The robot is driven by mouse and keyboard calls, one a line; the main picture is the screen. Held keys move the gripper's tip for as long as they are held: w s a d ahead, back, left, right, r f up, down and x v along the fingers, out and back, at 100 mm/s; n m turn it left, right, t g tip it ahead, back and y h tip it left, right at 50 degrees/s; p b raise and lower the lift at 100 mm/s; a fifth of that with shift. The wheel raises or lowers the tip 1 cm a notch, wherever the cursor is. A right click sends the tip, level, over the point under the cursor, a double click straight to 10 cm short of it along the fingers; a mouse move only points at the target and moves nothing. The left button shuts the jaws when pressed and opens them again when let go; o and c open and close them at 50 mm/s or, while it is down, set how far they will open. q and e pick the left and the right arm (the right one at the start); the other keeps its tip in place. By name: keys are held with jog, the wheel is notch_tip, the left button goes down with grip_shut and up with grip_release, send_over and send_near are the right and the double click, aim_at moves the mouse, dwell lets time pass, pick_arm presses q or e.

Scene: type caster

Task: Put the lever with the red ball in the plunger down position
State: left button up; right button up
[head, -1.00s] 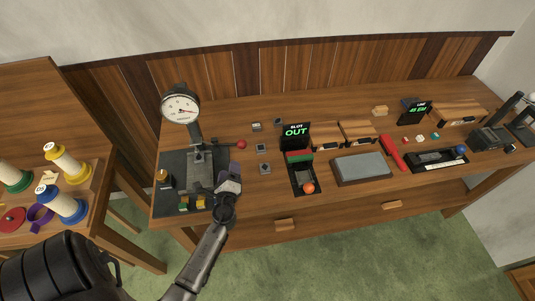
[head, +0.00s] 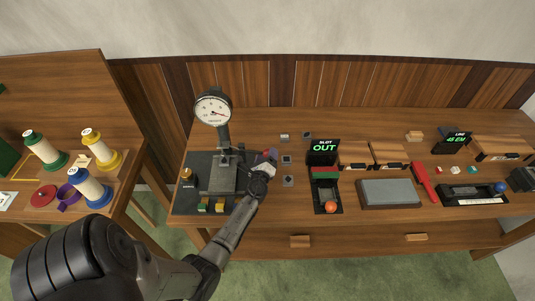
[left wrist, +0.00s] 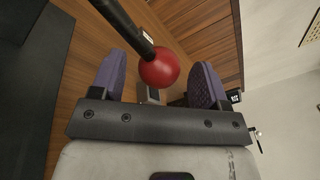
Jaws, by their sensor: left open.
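The lever's red ball (left wrist: 160,68) sits at the end of a black rod (left wrist: 125,20) in the left wrist view. It shows between the two purple-padded fingers, with space on both sides. My left gripper (head: 264,163) is open at the right side of the dial-gauge device (head: 221,177). In the head view the gripper hides most of the lever and its ball. The device has a grey block on a dark base and a round white dial (head: 212,111) on a post. My right gripper is out of view.
Small grey square pieces (head: 288,181) lie right of the gripper. Beyond them stand a slot unit (head: 323,153) reading OUT with an orange ball (head: 331,207), and a grey stone block (head: 390,193). Thread spools (head: 90,188) stand on the left table.

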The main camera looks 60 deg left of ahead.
pick_arm(q)
jog(key=shift+x, duration=0.9)
jog(key=c, duration=1.2)
jog(key=shift+c, duration=0.3)
